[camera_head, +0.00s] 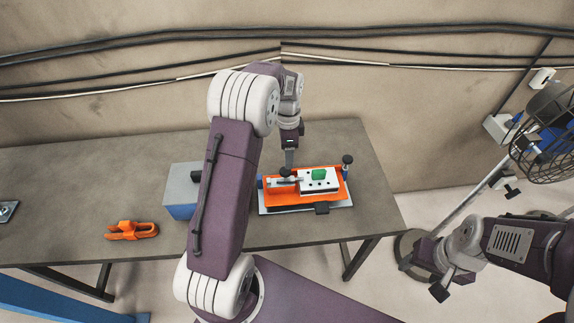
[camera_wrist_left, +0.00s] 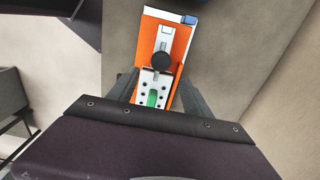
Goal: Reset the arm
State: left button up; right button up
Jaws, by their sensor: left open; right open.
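The orange fixture (camera_head: 335,192) sits on the table (camera_head: 100,175), with a white plate (camera_head: 328,186), a green piece (camera_head: 319,174) and black knobs on it. My left arm reaches across the middle of the head view. My left gripper (camera_head: 289,160) points down over the left part of the fixture. In the left wrist view the fixture (camera_wrist_left: 176,62) lies between the two open fingers, with a black knob (camera_wrist_left: 161,61) near its middle and the green piece (camera_wrist_left: 152,97) nearer my wrist. Whether the fingers touch anything is unclear. My right gripper (camera_head: 423,278) is open and empty, right of the table.
An orange clamp-like tool (camera_head: 132,230) lies on the table's left. A blue-grey box (camera_head: 181,190) stands partly behind my left arm. A black caged fan (camera_head: 548,135) on a stand is at the right. The table's left part has free room.

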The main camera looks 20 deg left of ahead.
pick_arm(q)
notch_tip(320, 180, up, 2)
dwell(0.5)
